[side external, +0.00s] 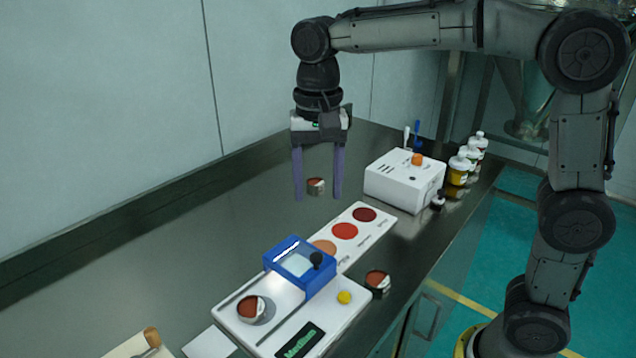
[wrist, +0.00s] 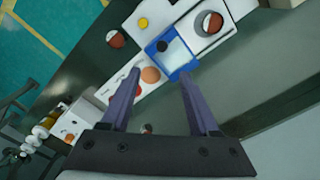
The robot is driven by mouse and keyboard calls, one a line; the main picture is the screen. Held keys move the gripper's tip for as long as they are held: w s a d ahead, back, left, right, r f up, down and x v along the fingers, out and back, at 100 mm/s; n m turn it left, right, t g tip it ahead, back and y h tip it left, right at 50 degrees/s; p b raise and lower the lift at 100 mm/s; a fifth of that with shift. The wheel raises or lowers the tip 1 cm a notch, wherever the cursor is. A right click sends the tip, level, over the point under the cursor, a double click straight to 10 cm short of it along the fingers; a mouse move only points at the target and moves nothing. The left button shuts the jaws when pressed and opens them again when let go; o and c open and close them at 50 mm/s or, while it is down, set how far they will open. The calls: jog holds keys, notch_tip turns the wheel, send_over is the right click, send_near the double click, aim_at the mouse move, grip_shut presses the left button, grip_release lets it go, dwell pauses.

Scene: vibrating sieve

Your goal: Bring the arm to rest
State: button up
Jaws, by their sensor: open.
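My gripper (side external: 319,196) hangs pointing down above the dark bench, its two purple fingers apart with nothing held between them. In the wrist view my gripper (wrist: 157,88) shows the same open fingers. Behind the fingers in the side view is a small round container (side external: 316,186) with a red-brown and white top; it looks to stand on the bench, apart from them. The arm is mine and arches over from the right.
A white device (side external: 232,318) with a blue frame (side external: 300,266) stands in front, bearing a round container (side external: 251,308). Another container (side external: 377,281) stands right of it. A strip with coloured discs (side external: 366,214) lies behind. A white box (side external: 405,181) and several bottles (side external: 458,170) stand back right. The bench's left (side external: 165,245) is clear.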

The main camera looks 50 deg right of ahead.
jog(key=s+d+r+t, duration=0.35)
jog(key=s+d, duration=0.25)
jog(key=s, duration=0.6)
jog(key=s+d+f+n+t, duration=0.2)
jog(key=s+f+n, duration=0.5)
jog(key=f+n, duration=0.1)
jog(key=shift+f+n, duration=0.25)
jog(key=shift+n, duration=0.25)
